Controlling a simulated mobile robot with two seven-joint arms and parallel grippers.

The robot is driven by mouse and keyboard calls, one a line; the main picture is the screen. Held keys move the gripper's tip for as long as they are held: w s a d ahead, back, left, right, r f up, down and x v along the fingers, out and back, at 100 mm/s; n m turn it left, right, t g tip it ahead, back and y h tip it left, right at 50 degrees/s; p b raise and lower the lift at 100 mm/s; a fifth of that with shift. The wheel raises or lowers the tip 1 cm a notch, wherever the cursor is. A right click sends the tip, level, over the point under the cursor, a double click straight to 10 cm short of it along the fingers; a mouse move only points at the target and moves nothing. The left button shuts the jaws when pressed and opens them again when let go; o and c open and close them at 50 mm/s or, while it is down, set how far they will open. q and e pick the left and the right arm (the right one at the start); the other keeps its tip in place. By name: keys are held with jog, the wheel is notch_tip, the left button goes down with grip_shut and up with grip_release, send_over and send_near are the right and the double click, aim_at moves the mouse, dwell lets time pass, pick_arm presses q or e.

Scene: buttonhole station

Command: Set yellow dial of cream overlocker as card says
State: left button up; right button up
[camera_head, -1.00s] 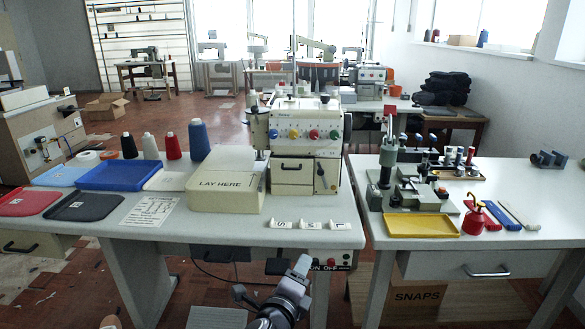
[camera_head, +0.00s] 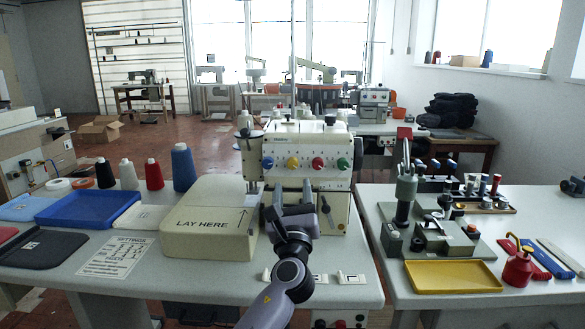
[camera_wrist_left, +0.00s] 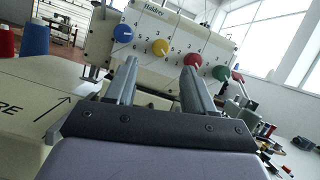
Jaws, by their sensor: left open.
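The cream overlocker (camera_head: 305,149) stands on the table with a row of blue, yellow, red and green dials on its front. The yellow dial (camera_head: 293,163) is second from the left. In the left wrist view the yellow dial (camera_wrist_left: 160,47) shows beyond and between the fingers, apart from them. My left gripper (camera_head: 290,212) is in front of the machine, below the dials; its open, empty fingers also show in the left wrist view (camera_wrist_left: 160,75). The settings card (camera_head: 124,256) lies flat at the table's left; its small print is unreadable. My right gripper is not in view.
The cream "LAY HERE" block (camera_head: 207,222) is left of my arm. Small white labelled blocks (camera_head: 345,279) lie near the front edge. Thread cones and a blue tray (camera_head: 89,209) are left. A second table holds a snap press (camera_head: 407,200) and yellow tray (camera_head: 450,277).

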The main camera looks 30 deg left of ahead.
aim_at(293, 166)
pick_arm(q)
jog(key=shift+x, duration=3.45)
jog(key=shift+c, duration=0.3)
grip_shut()
